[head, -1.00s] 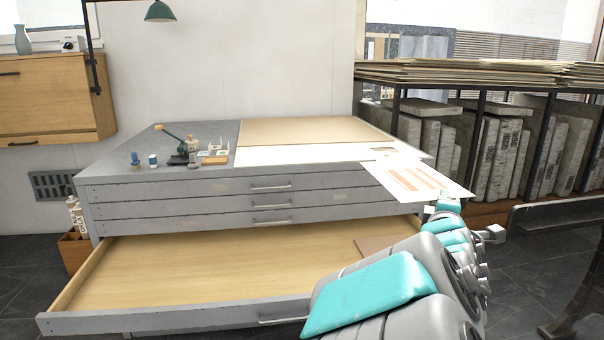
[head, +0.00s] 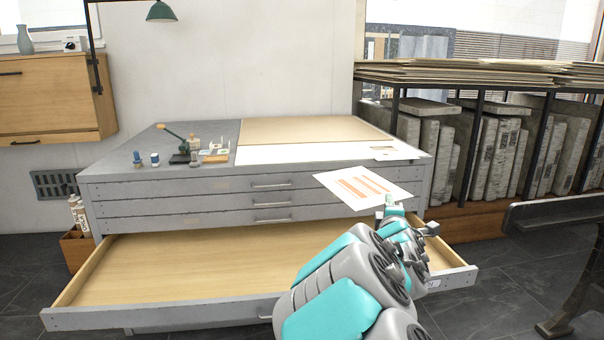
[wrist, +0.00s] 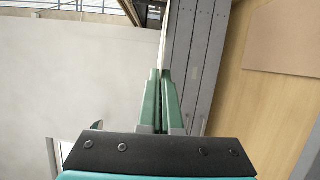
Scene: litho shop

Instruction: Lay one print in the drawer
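The print (head: 350,187), a white sheet with orange-red bands, is held out in front of the cabinet, above the open drawer (head: 190,270). My gripper (head: 391,203) is at the sheet's near right edge. In the wrist view its green fingers (wrist: 164,76) are close together, with the thin pale edge of the print (wrist: 164,35) between them. The drawer is pulled well out; its visible left and middle floor is bare. My arm hides its right part. In the wrist view a brown flat sheet (wrist: 285,38) lies on the drawer floor.
The grey cabinet top (head: 115,168) carries a brown board (head: 300,131), a white sheet (head: 300,153) and small tools at left. A stone rack (head: 478,98) stands at right, and a dark metal edge (head: 560,208) juts in.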

